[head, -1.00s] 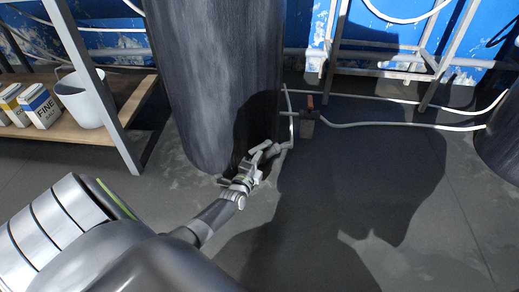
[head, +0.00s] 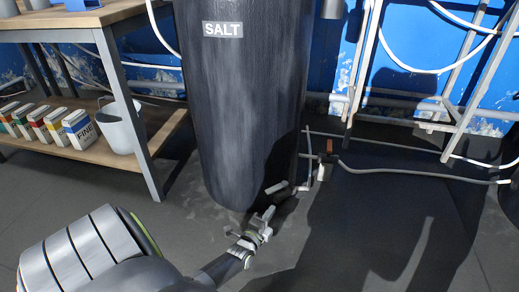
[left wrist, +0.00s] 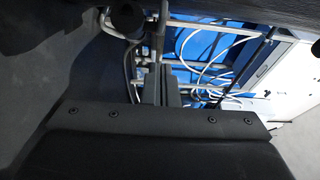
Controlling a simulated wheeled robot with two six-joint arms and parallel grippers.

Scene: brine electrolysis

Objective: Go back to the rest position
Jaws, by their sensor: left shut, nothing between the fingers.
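My left gripper (head: 266,216) is low in front of the dark tank (head: 245,110) labelled SALT. It looks shut and empty, close to the tank's lower right edge. I cannot tell whether it touches the pipe (head: 303,187) there. In the left wrist view its two fingers (left wrist: 161,88) are close together with nothing between them. My right gripper is not in view.
A small valve with a red handle (head: 329,147) is on the pipe right of the tank. A wooden shelf unit (head: 88,30) with a white bucket (head: 122,128) and several cartons (head: 78,130) stands left. A metal frame (head: 362,60) stands at right. Some floor is clear.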

